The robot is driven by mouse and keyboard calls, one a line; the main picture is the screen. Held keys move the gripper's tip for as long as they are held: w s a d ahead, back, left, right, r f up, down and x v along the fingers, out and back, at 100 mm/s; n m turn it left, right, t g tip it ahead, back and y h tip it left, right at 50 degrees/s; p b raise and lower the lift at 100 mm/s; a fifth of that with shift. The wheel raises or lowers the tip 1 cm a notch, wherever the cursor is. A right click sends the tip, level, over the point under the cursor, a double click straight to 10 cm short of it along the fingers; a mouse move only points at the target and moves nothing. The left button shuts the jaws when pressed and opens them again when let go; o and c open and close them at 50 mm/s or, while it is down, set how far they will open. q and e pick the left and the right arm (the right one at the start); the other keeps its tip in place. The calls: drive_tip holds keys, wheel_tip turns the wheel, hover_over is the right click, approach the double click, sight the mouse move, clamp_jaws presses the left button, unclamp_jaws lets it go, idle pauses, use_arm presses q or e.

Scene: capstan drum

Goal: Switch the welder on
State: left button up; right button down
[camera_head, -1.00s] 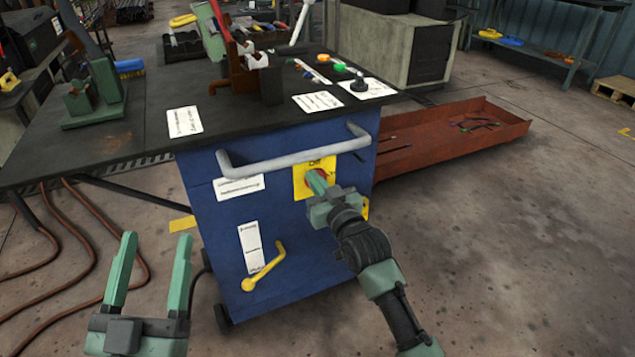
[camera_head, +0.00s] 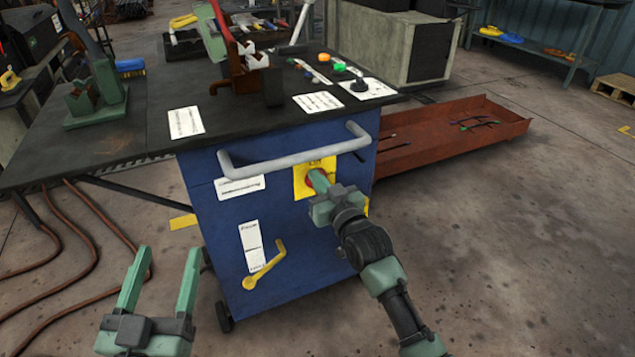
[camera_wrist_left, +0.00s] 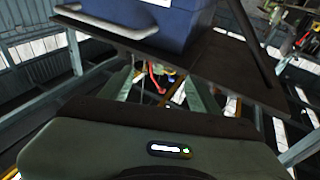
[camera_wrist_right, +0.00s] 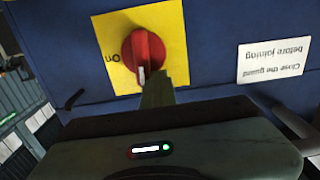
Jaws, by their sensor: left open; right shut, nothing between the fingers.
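The welder switch is a red rotary knob (camera_wrist_right: 145,50) on a yellow plate (camera_wrist_right: 174,25), on the front of a blue cabinet (camera_head: 213,205). In the right wrist view, the word "On" appears upside down left of the knob. The knob's white mark points down, toward my finger, not at "On". My right gripper (camera_head: 318,182) is shut and empty, its tips at the knob's edge; I cannot tell whether they touch. In the head view it hides most of the knob. My left gripper (camera_head: 163,262) is open and empty, low in front of the cabinet's left side.
A grey handle bar (camera_head: 290,156) runs across the cabinet front above the switch plate. A yellow lever (camera_head: 268,267) sits lower down. The dark bench top (camera_head: 235,118) holds tools and labels. A rust-red tray (camera_head: 450,138) lies behind at right. Brown hoses (camera_head: 75,230) run at left.

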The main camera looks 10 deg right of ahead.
use_arm(q)
drive_tip(key=shift+f, duration=0.1)
use_arm(e)
drive_tip(key=shift+d+r, duration=0.15)
drive_tip(key=shift+r, duration=0.05)
drive_tip(key=shift+d+r+p, duration=0.1)
drive_tip(key=shift+d+p, duration=0.15)
drive_tip(key=shift+p, duration=0.2)
use_arm(q)
drive_tip(key=shift+w+a+f+g+y, duration=0.1)
drive_tip(key=shift+f+g+y, duration=0.15)
drive_tip(key=shift+f+g, duration=0.55)
drive_tip(key=shift+a+f+g+y, duration=0.1)
drive_tip(key=shift+f+g+y, duration=0.2)
drive_tip(key=shift+f, duration=0.85)
use_arm(e)
drive_tip(key=shift+w+d+p, duration=0.1)
drive_tip(key=shift+d+p, duration=0.15)
drive_tip(key=shift+p, duration=0.1)
use_arm(q)
drive_tip(key=f, duration=0.1)
drive_tip(key=f+g, duration=0.1)
drive_tip(key=shift+s+a+f+g, duration=0.2)
drive_tip(key=shift+a+f+g, duration=0.05)
drive_tip(key=shift+f+g, duration=0.15)
